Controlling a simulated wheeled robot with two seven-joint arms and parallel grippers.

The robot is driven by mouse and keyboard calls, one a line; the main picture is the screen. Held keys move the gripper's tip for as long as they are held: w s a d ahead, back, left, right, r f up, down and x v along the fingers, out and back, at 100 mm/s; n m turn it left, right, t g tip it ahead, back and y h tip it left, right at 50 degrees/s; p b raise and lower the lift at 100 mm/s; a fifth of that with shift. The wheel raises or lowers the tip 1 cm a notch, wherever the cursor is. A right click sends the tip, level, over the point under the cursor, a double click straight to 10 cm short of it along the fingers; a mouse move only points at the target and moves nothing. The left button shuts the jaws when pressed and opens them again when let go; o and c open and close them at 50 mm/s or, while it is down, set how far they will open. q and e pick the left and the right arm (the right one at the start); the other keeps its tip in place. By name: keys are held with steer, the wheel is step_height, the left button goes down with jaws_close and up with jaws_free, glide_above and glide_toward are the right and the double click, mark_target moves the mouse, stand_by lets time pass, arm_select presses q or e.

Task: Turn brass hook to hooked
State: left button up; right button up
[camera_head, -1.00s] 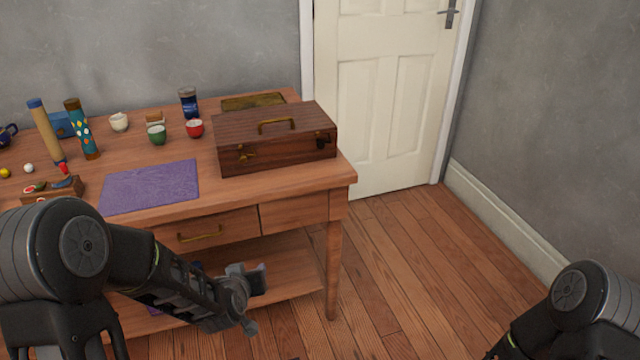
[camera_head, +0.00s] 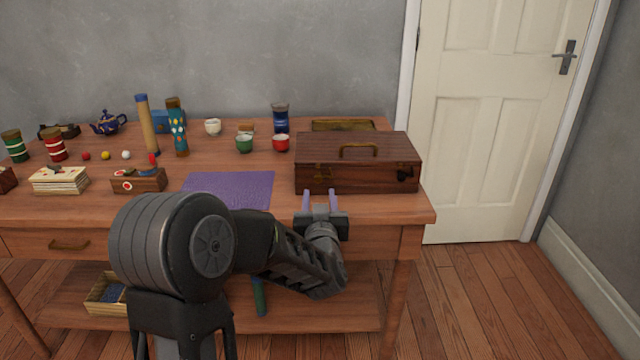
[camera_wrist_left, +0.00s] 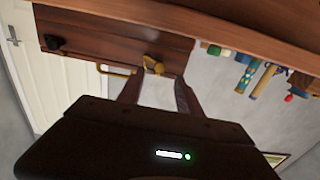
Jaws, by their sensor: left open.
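A dark wooden case (camera_head: 357,178) with a brass top handle (camera_head: 359,150) sits near the right end of the table. The brass hook (camera_wrist_left: 153,64) is on the case's front; in the wrist view it shows just beyond and between my left gripper's fingertips. My right gripper is out of view.
A dark latch (camera_head: 403,174) is at the case front's right. A purple mat (camera_head: 228,190) lies left of the case. The floor right of the table is clear.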

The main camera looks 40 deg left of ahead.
mark_target(318, 180)
arm_select(q)
steer(key=x, duration=0.7)
steer(key=shift+a+b, duration=0.1)
steer(key=shift+b, duration=0.25)
steer(key=shift+c, duration=0.2)
jaws_close()
